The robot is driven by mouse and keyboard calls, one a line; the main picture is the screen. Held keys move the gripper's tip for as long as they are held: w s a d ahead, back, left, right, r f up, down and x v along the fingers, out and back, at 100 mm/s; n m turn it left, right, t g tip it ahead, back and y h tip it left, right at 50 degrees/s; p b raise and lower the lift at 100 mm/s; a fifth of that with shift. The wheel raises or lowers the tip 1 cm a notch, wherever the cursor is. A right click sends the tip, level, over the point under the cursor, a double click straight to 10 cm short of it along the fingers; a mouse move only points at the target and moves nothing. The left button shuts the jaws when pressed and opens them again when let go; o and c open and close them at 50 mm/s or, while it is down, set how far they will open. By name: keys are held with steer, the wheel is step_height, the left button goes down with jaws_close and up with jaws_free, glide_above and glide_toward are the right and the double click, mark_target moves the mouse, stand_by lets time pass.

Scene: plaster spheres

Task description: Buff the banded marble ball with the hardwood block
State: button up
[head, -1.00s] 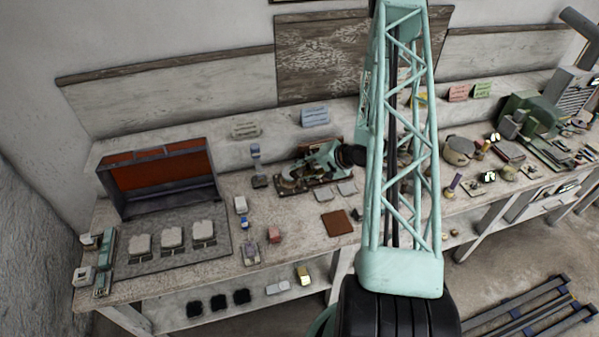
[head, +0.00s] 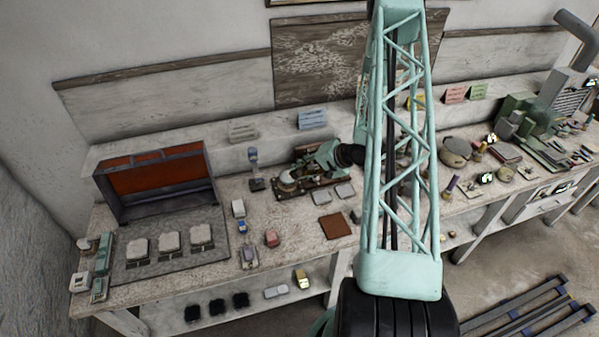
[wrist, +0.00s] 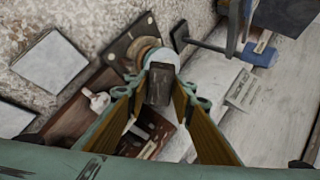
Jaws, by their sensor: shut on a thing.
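The pale ball (wrist: 163,59) sits by a brass-coloured ring on a dark square plate (wrist: 122,45) in the wrist view. Its bands cannot be made out. My gripper (wrist: 158,88) is shut on the dark hardwood block (wrist: 160,84), held between its two fingers. The block's far end overlaps the near side of the ball in the wrist view; I cannot tell whether they touch. In the head view my gripper (head: 308,170) is low over the bench's fixture, and the block is too small to tell there.
An open red-lined case (head: 150,183) stands at the bench's left. A brown square mat (head: 335,226) and pale tiles (head: 319,195) lie in front of the fixture. Several small things crowd the bench's right.

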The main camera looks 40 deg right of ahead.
mark_target(291, 178)
steer(key=shift+a, duration=0.1)
steer(key=shift+s+a, duration=0.35)
steer(key=shift+a, duration=0.35)
steer(key=shift+a, duration=0.15)
stand_by(0.3)
steer(key=shift+s+a+f+b, duration=0.1)
steer(key=shift+s+a+b, duration=0.1)
steer(key=shift+a, duration=0.15)
steer(key=shift+s+a+f+b, duration=0.1)
steer(key=shift+a+b, duration=0.1)
steer(key=shift+a, duration=0.15)
steer(key=shift+d+r, duration=0.1)
steer(key=shift+s+d+r+p, duration=0.15)
steer(key=shift+d+r+p, duration=0.3)
steer(key=shift+d, duration=0.4)
steer(key=shift+s+r, duration=0.1)
steer(key=shift+r, duration=0.05)
